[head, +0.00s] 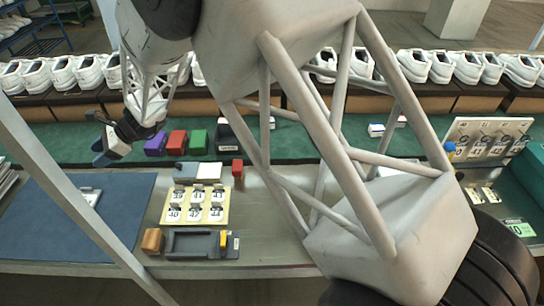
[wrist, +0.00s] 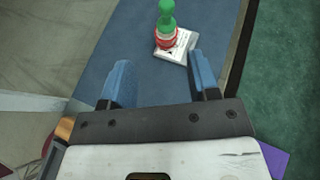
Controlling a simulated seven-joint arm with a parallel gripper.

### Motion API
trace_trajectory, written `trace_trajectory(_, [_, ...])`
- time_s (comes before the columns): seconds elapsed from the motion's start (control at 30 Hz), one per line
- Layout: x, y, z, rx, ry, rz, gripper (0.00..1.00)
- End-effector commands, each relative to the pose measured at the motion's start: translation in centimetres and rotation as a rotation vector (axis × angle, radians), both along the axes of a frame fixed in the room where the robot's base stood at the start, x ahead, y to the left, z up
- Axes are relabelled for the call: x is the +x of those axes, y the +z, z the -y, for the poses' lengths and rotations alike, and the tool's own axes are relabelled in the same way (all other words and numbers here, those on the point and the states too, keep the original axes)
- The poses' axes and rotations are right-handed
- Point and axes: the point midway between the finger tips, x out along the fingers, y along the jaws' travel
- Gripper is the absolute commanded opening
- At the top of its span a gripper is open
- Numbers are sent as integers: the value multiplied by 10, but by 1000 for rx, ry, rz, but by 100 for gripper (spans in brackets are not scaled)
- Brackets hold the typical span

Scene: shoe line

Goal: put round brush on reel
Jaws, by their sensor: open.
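Beyond the fingertips is an upright green thing (wrist: 167,20) with a red and white lower part, on a pale, marked plate (wrist: 178,48). I cannot tell whether it is the round brush. I cannot make out a reel in either view.
Purple (head: 156,144), red (head: 177,142) and green (head: 198,141) blocks stand on the green strip (head: 75,142). The blue mat (head: 125,215) is mostly bare. A numbered card board (head: 195,216) and a dark tray (head: 192,243) lie right of it. White shoes (head: 62,72) line the back.

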Motion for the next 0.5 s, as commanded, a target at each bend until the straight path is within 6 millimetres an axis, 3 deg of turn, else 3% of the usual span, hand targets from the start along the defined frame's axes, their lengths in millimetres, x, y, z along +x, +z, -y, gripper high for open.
trace_trajectory(0.2, [8,50,84,-34,62,170,55])
trace_trajectory(0.5, [1,103,203,-111,163,404,55])
